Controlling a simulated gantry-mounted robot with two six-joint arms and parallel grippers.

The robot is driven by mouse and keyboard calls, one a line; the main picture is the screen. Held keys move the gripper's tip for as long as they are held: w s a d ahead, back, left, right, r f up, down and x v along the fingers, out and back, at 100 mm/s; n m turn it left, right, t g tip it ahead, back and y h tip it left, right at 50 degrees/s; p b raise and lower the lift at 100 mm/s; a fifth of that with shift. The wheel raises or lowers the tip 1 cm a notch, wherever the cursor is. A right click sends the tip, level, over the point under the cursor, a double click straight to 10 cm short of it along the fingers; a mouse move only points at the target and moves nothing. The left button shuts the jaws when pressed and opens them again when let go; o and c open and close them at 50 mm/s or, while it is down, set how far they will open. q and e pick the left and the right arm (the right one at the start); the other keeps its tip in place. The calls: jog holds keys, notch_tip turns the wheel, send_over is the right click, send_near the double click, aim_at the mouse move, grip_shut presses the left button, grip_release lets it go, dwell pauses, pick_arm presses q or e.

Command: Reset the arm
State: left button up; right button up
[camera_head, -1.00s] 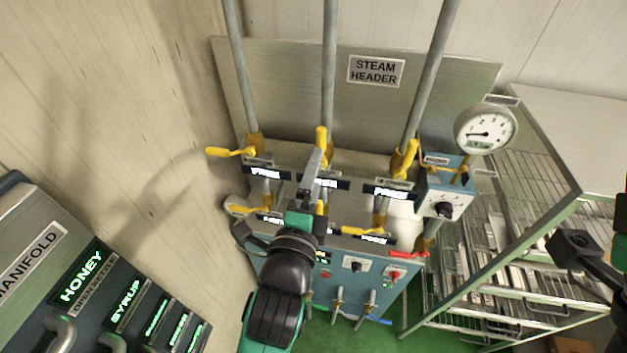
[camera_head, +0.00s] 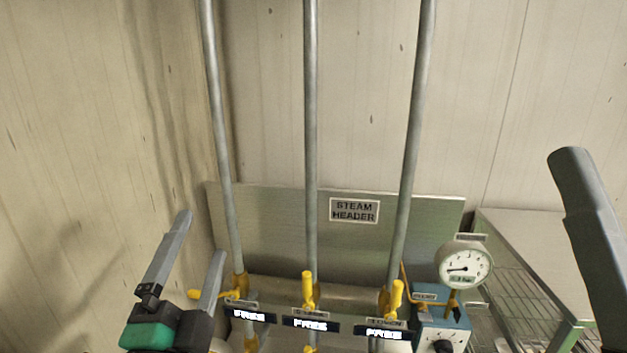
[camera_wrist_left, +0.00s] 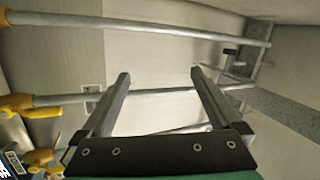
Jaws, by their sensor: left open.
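My left gripper (camera_head: 201,236) is at the lower left in the head view, pointing up. Its two grey fingers are spread with nothing between them. In the left wrist view the fingers (camera_wrist_left: 161,73) also stand apart and empty, with pipes and the wall beyond. At the head view's right edge is a grey finger of my right gripper (camera_head: 590,225). Only one finger shows there, so its opening cannot be judged.
The steam header panel (camera_head: 280,225) stands behind three vertical pipes. Yellow valve handles (camera_head: 308,288) sit low, one close behind my left gripper. A round gauge (camera_head: 464,265) and a wire rack (camera_head: 535,260) are at right. The wall above is clear.

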pick_arm(q)
jog(key=s+a+r+n+t+h, duration=0.2)
jog(key=s+r+n+t, duration=0.3)
jog(key=s+r+n, duration=0.9)
notch_tip(320, 180, up, 2)
jog(key=shift+s+a+r+p, duration=0.1)
jog(key=shift+s+a+p, duration=0.25)
jog(key=shift+s+a, duration=0.15)
